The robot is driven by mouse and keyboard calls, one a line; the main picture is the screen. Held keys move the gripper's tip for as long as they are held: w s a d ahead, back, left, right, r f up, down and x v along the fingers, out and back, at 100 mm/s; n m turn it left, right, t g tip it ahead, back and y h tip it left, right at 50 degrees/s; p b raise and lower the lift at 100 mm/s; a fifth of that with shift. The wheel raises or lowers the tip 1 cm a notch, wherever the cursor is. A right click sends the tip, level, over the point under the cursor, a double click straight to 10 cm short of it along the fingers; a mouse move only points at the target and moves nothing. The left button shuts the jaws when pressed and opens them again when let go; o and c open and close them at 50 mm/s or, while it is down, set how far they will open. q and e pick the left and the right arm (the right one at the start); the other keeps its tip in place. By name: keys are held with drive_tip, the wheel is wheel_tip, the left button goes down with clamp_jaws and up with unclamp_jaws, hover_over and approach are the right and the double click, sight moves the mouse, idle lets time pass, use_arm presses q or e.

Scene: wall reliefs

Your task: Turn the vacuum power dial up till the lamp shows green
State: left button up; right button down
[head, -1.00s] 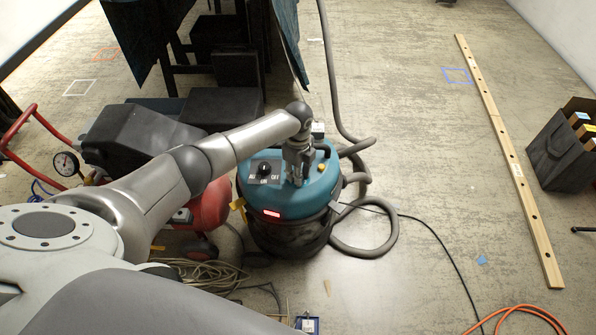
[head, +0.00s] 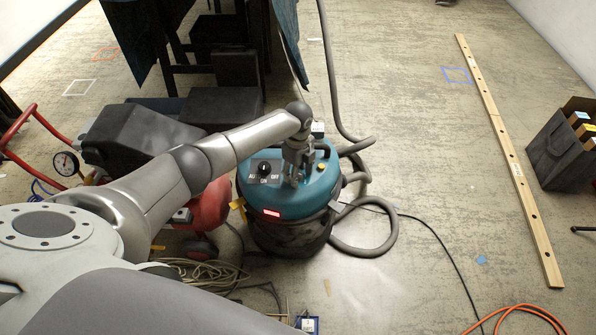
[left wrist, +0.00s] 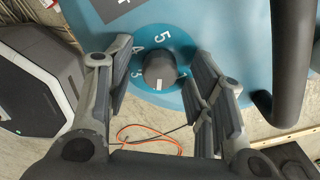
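The vacuum (head: 318,190) has a teal lid and a dark drum. Its lamp (head: 272,213) on the front glows red. My left gripper (head: 296,178) points down over the lid and hides the power dial in the head view. In the left wrist view, the dark round power dial (left wrist: 160,70) has a white pointer mark and numbers around it, including 5, 4, 3 and 1. My left gripper (left wrist: 163,76) is open there, with one finger on each side of the dial and small gaps visible. My right gripper is in no view.
A mode knob (head: 264,169) marked ON and OFF is on the lid, left of my gripper. A grey hose (head: 362,247) curls at the vacuum's right. A red compressor tank (head: 211,206) stands close on the left. Floor to the right is mostly clear up to a long wooden beam (head: 508,160).

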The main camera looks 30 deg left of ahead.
use_arm(q)
drive_tip(key=shift+r, duration=0.2)
wheel_tip(320, 180, up, 12)
drive_tip(key=shift+f, duration=0.15)
idle(0.6)
